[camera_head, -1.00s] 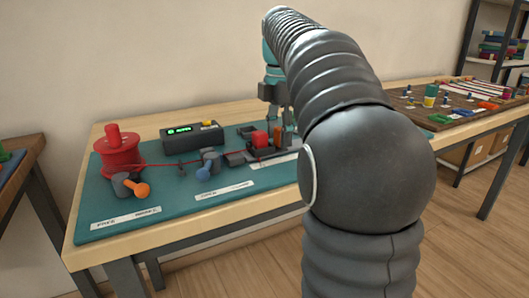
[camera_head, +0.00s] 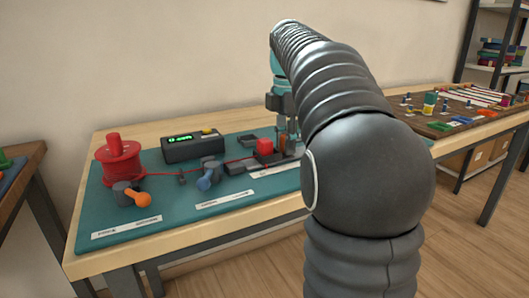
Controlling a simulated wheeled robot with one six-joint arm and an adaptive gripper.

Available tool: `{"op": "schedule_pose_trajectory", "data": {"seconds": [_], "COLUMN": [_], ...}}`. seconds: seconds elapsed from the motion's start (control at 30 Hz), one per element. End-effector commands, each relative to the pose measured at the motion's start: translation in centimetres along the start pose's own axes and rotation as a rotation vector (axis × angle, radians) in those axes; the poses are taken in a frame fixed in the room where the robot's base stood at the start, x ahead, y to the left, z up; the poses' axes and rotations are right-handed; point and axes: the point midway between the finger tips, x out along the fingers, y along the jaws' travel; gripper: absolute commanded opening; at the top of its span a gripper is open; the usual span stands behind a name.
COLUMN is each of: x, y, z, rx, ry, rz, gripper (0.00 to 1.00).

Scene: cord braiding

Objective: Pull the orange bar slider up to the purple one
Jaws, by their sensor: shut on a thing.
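My gripper (camera_head: 290,138) is over the right part of the teal mat (camera_head: 235,205), pointing down, its fingers partly hidden behind my arm. A small orange-brown upright piece (camera_head: 283,143), which looks like the orange bar slider, is at the fingertips. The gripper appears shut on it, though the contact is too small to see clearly. A red block (camera_head: 264,147) stands just left of the fingers on a dark fixture. I see no purple slider; the mat to the right of the fingers is hidden by my arm.
A red spool (camera_head: 118,165) at the left feeds a red cord across the mat. A dark box with a green display (camera_head: 192,146) stands behind. Orange (camera_head: 138,199) and blue (camera_head: 207,180) knobs are in front. A brown board (camera_head: 455,112) with pegs is at the right.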

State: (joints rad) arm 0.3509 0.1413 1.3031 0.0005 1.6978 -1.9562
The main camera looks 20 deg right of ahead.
Motion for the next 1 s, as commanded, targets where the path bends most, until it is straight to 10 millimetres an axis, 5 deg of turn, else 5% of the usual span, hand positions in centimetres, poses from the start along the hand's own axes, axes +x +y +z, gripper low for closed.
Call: {"op": "schedule_pose_trajectory", "data": {"seconds": [1.0], "x": [0.0], "y": [0.0], "z": [9.8], "rx": [0.003], "ry": [-0.003], "rz": [0.002], "gripper": [0.00]}}
